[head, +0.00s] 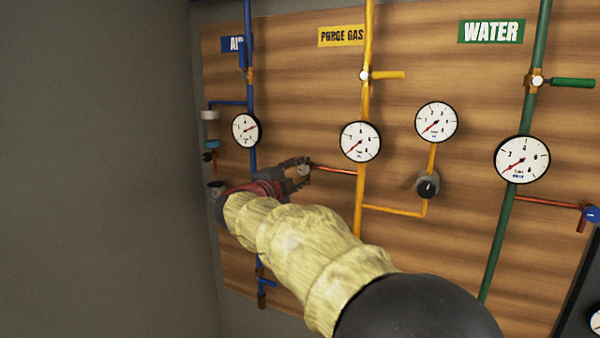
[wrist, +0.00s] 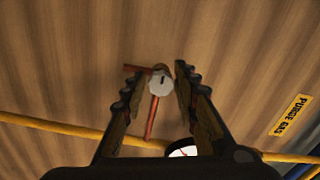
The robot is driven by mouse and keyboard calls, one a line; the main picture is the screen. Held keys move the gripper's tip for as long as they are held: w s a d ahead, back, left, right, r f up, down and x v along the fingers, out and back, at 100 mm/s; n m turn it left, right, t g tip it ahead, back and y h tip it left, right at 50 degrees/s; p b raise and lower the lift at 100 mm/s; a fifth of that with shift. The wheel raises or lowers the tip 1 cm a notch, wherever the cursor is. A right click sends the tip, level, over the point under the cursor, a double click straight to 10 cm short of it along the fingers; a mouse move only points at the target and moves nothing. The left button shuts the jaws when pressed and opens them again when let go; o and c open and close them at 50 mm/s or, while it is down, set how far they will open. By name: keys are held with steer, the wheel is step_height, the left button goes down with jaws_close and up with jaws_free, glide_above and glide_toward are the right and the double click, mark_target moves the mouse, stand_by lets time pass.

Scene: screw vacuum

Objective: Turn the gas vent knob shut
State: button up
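The gas vent knob is a small pale grey round knob (wrist: 161,84) with a dark mark, on a copper-red pipe in the wrist view. In the head view the knob (head: 304,170) shows at the left end of a thin red pipe (head: 335,169) branching from the yellow purge gas line. My gripper (head: 296,172) is at the knob, to the left of the yellow line. In the wrist view my gripper (wrist: 160,76) is open, with one finger on each side of the knob. A gap shows at the left finger; I cannot tell if the right finger touches.
The wooden panel carries the blue air line (head: 249,110), the yellow purge gas line (head: 366,110) and the green water line (head: 500,232). A gauge (head: 361,141) sits just right of my gripper. A yellow valve handle (head: 388,75) is above. My arm covers the panel's lower middle.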

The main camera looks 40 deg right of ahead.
steer(key=shift+o, duration=1.3)
steer(key=v, duration=1.2)
